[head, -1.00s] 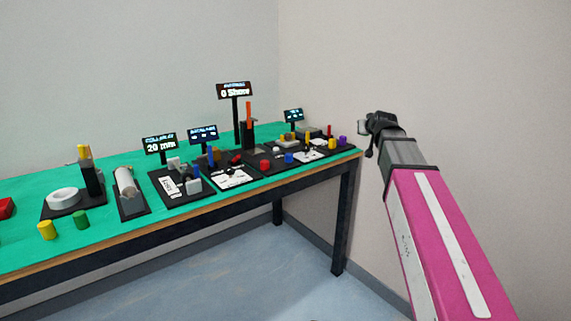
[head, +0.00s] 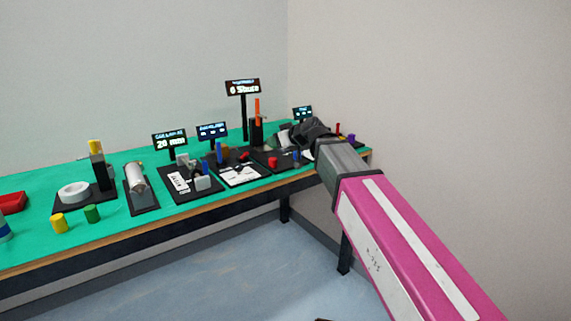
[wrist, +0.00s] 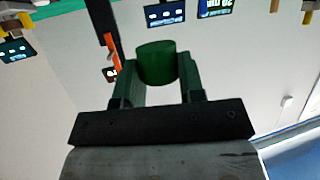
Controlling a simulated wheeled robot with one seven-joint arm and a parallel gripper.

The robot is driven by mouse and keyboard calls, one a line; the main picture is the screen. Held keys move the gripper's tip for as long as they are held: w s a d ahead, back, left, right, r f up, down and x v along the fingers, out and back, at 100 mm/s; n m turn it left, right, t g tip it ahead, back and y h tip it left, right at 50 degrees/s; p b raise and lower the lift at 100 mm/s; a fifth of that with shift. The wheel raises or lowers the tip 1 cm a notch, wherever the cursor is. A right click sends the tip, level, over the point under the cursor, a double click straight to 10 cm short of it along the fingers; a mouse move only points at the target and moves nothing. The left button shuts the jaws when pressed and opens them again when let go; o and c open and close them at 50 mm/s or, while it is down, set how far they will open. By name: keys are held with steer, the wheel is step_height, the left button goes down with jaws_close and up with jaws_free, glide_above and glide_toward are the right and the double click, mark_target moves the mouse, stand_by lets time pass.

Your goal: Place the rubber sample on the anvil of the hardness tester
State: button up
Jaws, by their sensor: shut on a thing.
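A dark green cylinder (wrist: 157,63), apparently the rubber sample, is held between my gripper's two fingers (wrist: 158,82) in the wrist view. In the head view my gripper (head: 292,132) is over the right end of the bench, just right of the hardness tester; its fingertips and load are hard to make out there. The hardness tester (head: 256,132) is a black stand with an orange upright part, beside a tall sign (head: 243,87) reading 0 Shore. Its orange part (wrist: 115,50) also shows in the wrist view, left of the cylinder. I cannot make out the anvil.
The green-topped bench (head: 135,228) carries several small test stations with displays, such as the 20 mm one (head: 169,143). A wall closes off the right side behind my arm.

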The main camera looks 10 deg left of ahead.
steer(key=shift+s+a, duration=0.15)
steer(key=shift+a, duration=0.05)
glide_above(287, 163)
step_height(287, 163, down, 7)
steer(key=shift+r, duration=0.1)
steer(key=shift+f, duration=1.9)
steer(key=shift+f, duration=0.1)
steer(key=o, duration=0.9)
steer(key=shift+f, duration=0.1)
steer(key=v, duration=1.1)
steer(key=shift+f, duration=0.15)
